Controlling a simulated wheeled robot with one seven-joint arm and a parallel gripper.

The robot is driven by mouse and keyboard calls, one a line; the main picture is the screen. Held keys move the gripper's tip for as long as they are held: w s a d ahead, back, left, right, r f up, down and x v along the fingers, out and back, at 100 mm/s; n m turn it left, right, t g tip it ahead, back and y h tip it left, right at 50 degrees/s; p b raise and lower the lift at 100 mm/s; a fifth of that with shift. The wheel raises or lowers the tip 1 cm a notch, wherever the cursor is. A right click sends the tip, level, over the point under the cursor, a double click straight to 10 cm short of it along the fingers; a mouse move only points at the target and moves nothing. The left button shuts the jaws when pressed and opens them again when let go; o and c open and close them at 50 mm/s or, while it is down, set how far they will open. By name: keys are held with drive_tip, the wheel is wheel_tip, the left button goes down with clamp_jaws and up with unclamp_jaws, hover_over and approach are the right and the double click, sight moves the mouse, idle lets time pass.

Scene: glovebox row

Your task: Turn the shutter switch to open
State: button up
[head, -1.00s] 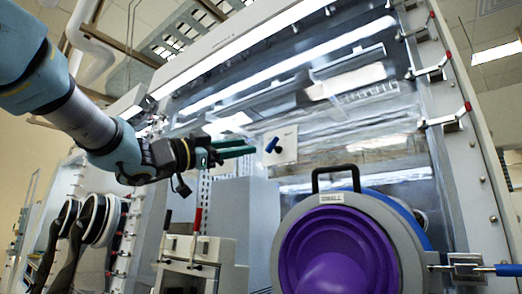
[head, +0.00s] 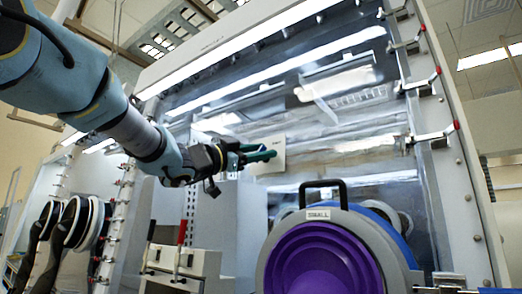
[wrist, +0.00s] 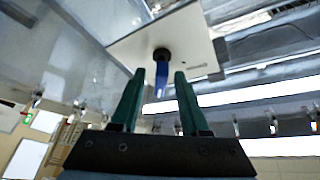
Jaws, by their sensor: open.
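The shutter switch is a blue handle (wrist: 162,74) on a dark round hub, mounted on a white plate (wrist: 198,45). In the wrist view the handle points down toward my gripper. My gripper (wrist: 160,72) is open, with its two green fingers either side of the handle's line; I cannot tell whether either finger touches it. In the head view my gripper (head: 272,153) overlaps the white plate (head: 277,146), and the blue handle is hidden behind the fingers.
Below the plate is a round purple port (head: 325,262) with a black carry handle (head: 322,184) on top. Clear glazing (head: 345,135) spreads to the right.

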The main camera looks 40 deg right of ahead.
drive_tip(key=shift+c, duration=0.4)
clamp_jaws()
drive_tip(key=shift+n, duration=0.3)
drive_tip(key=n+t+b, duration=0.1)
drive_tip(key=n+t, duration=0.1)
drive_tip(key=n, duration=0.1)
drive_tip(key=n+t+b, duration=0.1)
drive_tip(key=n+t, duration=0.1)
drive_tip(key=shift+w+f+n+h, duration=0.1)
drive_tip(key=shift+w+n+h, duration=0.05)
drive_tip(key=shift+n+h, duration=0.25)
drive_tip(key=shift+w+a+n+t+b, duration=0.15)
drive_tip(key=shift+n+t+b, duration=1.05)
drive_tip(key=shift+n, duration=0.9)
drive_tip(key=shift+t, duration=0.4)
drive_tip(key=shift+o, duration=0.4)
unclamp_jaws()
